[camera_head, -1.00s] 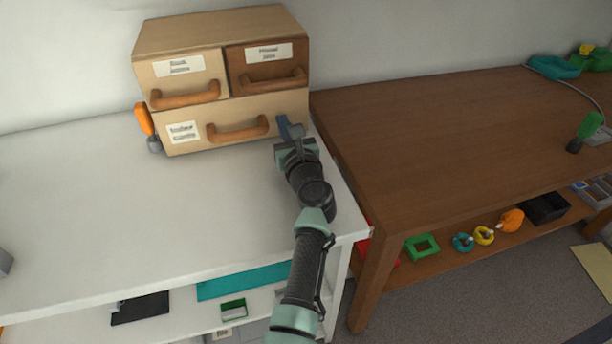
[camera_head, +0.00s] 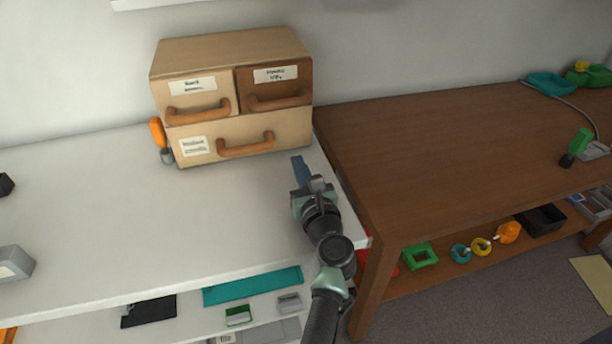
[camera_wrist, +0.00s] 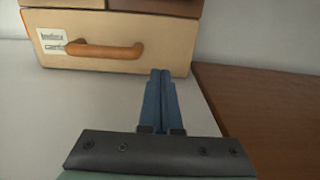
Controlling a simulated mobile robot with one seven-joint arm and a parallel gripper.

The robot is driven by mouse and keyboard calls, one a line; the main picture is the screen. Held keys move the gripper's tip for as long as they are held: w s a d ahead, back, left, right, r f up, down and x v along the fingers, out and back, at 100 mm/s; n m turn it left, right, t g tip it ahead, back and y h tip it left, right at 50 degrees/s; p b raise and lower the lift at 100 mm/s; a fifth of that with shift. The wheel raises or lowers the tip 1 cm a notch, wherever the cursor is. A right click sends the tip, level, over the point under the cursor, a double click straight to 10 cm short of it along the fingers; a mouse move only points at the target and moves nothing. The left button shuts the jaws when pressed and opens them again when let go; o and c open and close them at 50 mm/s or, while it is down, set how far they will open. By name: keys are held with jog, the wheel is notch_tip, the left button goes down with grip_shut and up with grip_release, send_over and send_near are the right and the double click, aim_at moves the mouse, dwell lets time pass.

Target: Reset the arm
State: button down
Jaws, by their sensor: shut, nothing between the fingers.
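My gripper (camera_head: 299,165) is at the end of my arm, over the right part of the white table (camera_head: 90,215), near its right edge. Its blue fingers lie together with nothing between them; they also show in the wrist view (camera_wrist: 160,85). They point towards the wooden drawer unit (camera_head: 232,95) and are apart from its lower right front. All three drawers of the unit look closed. The wide lower drawer has an orange-brown handle (camera_wrist: 105,50).
An orange-handled tool (camera_head: 158,135) is beside the drawer unit's left side. A brown wooden table (camera_head: 430,140) adjoins on the right, with a green-handled tool (camera_head: 577,146) on it. The middle of the white table is clear.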

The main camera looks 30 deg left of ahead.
jog(key=p+v, duration=0.1)
jog(key=v, duration=0.4)
jog(key=shift+r, duration=0.15)
jog(key=d+r+n+t+h, duration=0.1)
jog(key=d+r+n+t, duration=0.2)
jog(key=d+r+n, duration=0.5)
jog(key=d+r+n+t+h, duration=0.2)
jog(key=r+n, duration=0.2)
jog(key=r, duration=0.9)
jog(key=d+r+n+t+h, duration=0.1)
jog(key=d+r+n+t, duration=0.2)
jog(key=d+r+n, duration=0.5)
jog(key=s+d+r+n+t+h+p, duration=0.1)
jog(key=s+d+r+n+t+h, duration=0.3)
jog(key=s+r, duration=0.55)
jog(key=s+d+r+n+t+h, duration=0.2)
jog(key=s+d+r+t+h, duration=0.3)
jog(key=r, duration=0.7)
notch_tip(320, 180, up, 19)
jog(key=g+p, duration=0.1)
jog(key=p, duration=1.8)
jog(key=shift+s+d+h, duration=0.3)
jog(key=shift+d, duration=0.05)
jog(key=shift+f, duration=0.1)
